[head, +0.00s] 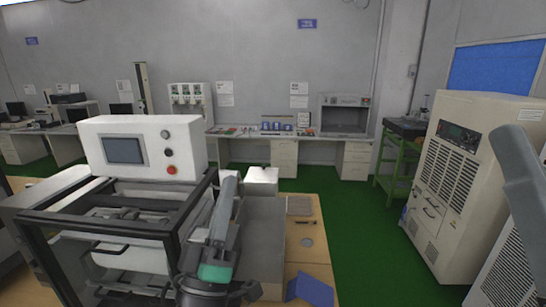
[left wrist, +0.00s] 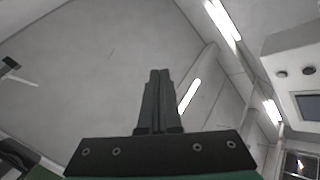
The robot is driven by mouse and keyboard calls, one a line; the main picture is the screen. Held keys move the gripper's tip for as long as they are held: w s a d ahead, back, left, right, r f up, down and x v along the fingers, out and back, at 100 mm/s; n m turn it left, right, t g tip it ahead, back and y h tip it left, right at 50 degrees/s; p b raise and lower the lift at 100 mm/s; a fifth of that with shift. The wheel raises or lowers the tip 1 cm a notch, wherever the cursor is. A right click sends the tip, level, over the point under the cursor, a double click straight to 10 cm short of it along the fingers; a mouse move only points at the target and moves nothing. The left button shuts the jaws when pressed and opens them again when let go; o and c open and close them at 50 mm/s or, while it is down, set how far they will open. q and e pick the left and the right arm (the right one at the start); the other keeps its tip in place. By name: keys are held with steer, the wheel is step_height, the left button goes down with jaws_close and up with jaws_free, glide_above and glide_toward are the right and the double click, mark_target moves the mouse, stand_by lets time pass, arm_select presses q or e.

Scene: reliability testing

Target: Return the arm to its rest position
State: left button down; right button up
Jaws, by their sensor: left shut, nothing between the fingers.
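My left arm rises from the bottom of the head view, with a teal band near its wrist. My left gripper (head: 229,182) points upward in front of the machine's right side. In the left wrist view its two dark fingers (left wrist: 159,75) lie together, shut and empty. A grey link of what looks like my right arm enters at the right edge of the head view. My right gripper is not in view.
A white test machine (head: 184,137) with a screen and dark frame stands close beside the left gripper. A wooden table (head: 312,255) holds a blue item (head: 310,290). A beige cabinet (head: 455,190) stands at right. Green floor (head: 365,240) is clear between them.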

arm_select(q)
steer(key=s+a+r+m+t+y+p, duration=0.15)
steer(key=s+a+r+m, duration=0.3)
steer(key=s+r, duration=0.45)
steer(key=s+a+r+m+y, duration=0.3)
steer(key=s+a+r, duration=0.3)
steer(key=s, duration=0.4)
step_height(320, 180, up, 16)
steer(key=p, duration=1.6)
steer(key=shift+w+h, duration=0.25)
steer(key=shift+h, duration=0.2)
steer(key=shift+m, duration=0.25)
